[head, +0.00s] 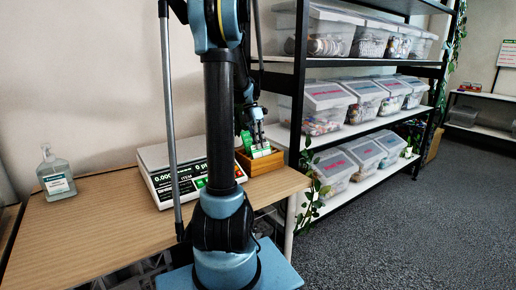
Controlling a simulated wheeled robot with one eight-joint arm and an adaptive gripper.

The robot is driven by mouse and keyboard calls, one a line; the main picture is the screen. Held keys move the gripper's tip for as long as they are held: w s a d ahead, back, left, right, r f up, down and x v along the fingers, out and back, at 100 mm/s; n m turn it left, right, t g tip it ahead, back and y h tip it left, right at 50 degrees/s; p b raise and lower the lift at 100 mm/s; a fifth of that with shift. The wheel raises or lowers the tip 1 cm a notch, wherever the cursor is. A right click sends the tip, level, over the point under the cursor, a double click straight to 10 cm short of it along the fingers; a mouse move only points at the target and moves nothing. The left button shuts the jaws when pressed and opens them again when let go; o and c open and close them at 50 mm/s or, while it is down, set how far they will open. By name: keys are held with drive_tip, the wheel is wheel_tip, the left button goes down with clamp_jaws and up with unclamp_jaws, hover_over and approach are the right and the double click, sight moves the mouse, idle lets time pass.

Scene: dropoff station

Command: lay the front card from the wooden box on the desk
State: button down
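The wooden box (269,166) stands on the right end of the desk (85,233), just right of the scale. White and green cards (261,153) stick up at its top. My gripper (258,143) points down right above the cards, at or very near their top edges. The view is too small to tell whether its fingers are closed or touch a card. My own arm column hides part of the desk and the box's left side. I see no card lying on the visible desk top.
A white scale (158,180) with a display stands left of the box, partly behind my arm. A clear pump bottle (56,176) stands at the desk's left. A black shelf (301,100) with lidded bins rises close to the box's right. The desk's front left is clear.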

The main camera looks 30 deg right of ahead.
drive_tip(key=shift+f, duration=0.7)
drive_tip(key=shift+f, duration=0.15)
drive_tip(key=c, duration=1.8)
unclamp_jaws()
